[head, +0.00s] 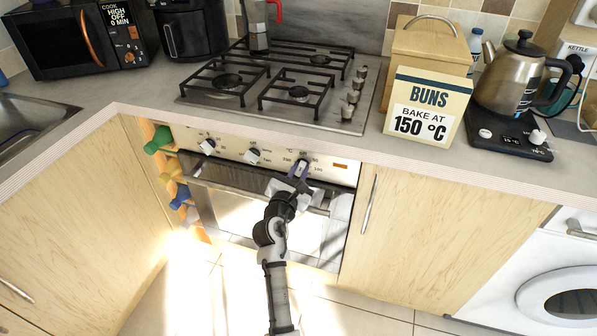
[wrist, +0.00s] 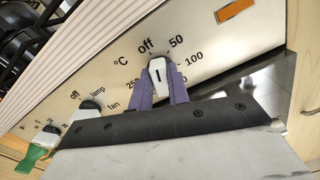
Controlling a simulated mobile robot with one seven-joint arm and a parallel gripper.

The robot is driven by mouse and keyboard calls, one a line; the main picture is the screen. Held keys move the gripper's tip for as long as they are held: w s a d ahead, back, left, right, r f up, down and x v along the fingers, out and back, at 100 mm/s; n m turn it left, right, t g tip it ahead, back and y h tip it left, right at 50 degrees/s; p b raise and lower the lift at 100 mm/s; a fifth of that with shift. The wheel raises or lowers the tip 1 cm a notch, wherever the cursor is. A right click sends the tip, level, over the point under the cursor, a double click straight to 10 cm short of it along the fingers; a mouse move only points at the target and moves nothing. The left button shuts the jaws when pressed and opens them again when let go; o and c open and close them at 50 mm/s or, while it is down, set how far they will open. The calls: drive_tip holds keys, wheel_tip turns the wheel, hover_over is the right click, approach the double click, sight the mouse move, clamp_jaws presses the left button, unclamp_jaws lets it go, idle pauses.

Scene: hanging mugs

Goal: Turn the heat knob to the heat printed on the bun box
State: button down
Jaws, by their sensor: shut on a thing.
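The bun box (head: 428,90) stands on the counter and reads "BUNS, BAKE AT 150 °C". The heat knob (wrist: 158,73) is the rightmost knob on the oven panel, white with a dark line. Its scale shows °C, off, 50, 100 and, at the left, a partly covered 250; the lower numbers are hidden by my gripper. The line is close to upright in the wrist view, near off; its exact setting is unclear. My gripper (wrist: 160,84) has its purple fingers on either side of the knob, shut on it. In the head view my gripper (head: 299,170) covers part of the knob.
Two other knobs (head: 252,156) (head: 207,147) sit left on the panel. The oven door handle (head: 232,191) runs just below. A hob (head: 285,85) and a kettle (head: 520,75) are above on the counter.

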drive_tip(key=m, duration=0.3)
drive_tip(key=shift+d+f+m+b, duration=0.1)
drive_tip(key=shift+m+b, duration=0.2)
drive_tip(key=shift+m, duration=0.1)
drive_tip(key=m+b, duration=0.1)
drive_tip(key=m, duration=0.2)
drive_tip(key=shift+f+m, duration=0.1)
drive_tip(key=shift+m, duration=0.2)
drive_tip(key=m+b, duration=0.2)
drive_tip(key=m, duration=0.1)
drive_tip(key=shift+m, duration=0.3)
drive_tip(key=m+b, duration=0.2)
drive_tip(key=m, duration=0.1)
drive_tip(key=shift+d+f+m, duration=0.1)
drive_tip(key=shift+f+m, duration=0.05)
drive_tip(key=shift+m, duration=0.15)
drive_tip(key=m+b, duration=0.2)
drive_tip(key=m, duration=0.1)
drive_tip(key=shift+f+m, duration=0.1)
drive_tip(key=shift+m, duration=0.2)
drive_tip(key=m+b, duration=0.3)
drive_tip(key=shift+m, duration=0.4)
drive_tip(key=m+b, duration=0.3)
drive_tip(key=m, duration=0.1)
drive_tip(key=shift+f, duration=0.1)
drive_tip(key=shift+m+b, duration=0.65)
drive_tip(key=shift+m, duration=0.55)
